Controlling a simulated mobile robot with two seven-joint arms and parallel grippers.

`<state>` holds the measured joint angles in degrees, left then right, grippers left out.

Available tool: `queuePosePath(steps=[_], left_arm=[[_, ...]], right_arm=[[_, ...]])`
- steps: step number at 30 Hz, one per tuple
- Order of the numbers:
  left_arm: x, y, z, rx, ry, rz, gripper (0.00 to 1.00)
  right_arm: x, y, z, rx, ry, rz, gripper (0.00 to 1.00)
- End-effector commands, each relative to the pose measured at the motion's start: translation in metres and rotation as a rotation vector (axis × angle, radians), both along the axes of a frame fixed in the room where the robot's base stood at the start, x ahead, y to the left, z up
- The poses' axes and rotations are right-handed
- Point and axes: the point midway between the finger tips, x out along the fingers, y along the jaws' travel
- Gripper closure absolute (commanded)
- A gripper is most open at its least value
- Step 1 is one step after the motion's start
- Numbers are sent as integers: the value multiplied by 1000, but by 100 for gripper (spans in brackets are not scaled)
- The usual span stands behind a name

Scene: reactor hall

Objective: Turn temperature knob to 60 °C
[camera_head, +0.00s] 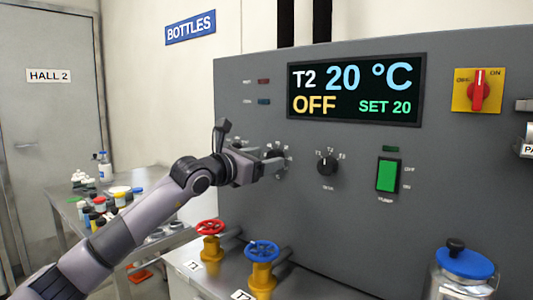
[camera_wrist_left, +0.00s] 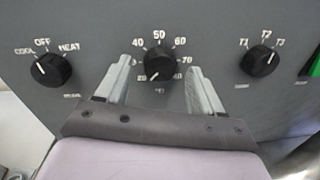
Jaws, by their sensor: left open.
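The temperature knob (camera_wrist_left: 159,62) is a round black dial with a scale around it; 40, 50, 60 and 70 are readable. Its white pointer line points to the lower left, near the 20 mark. My left gripper (camera_wrist_left: 158,72) is open, with one finger on each side of the knob; I cannot tell if they touch it. In the head view the left gripper (camera_head: 277,166) is at the panel and mostly hides this knob. The display (camera_head: 355,90) reads T2, 20 °C, OFF, SET 20.
The COOL/OFF/HEAT knob (camera_wrist_left: 51,70) is left of the gripper and the T1/T2/T3 knob (camera_wrist_left: 260,61) right of it. A green pump switch (camera_head: 387,175) and red-yellow main switch (camera_head: 478,90) are farther right. Red (camera_head: 210,227) and blue (camera_head: 261,251) valve wheels stand below.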

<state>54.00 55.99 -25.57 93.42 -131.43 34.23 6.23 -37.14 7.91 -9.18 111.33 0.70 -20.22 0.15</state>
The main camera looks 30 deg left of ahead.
Motion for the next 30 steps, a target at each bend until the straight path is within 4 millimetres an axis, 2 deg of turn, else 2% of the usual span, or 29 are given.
queuePosePath(steps=[4,13,14,18,19,30], left_arm=[[9,-2,1,0,0,-1,33],[11,-2,-1,1,0,-1,33],[11,-2,0,1,0,-1,39],[10,-2,0,1,0,-1,85],[10,-2,0,1,0,-1,89],[10,-2,-1,50,-4,-1,89]], right_arm=[[0,0,5,0,0,-1,57],[1,0,6,1,-3,-3,57],[1,0,6,0,-3,-2,57],[1,0,6,1,-4,-3,57],[1,0,6,1,-4,-3,57],[1,0,3,1,-4,-1,57]])
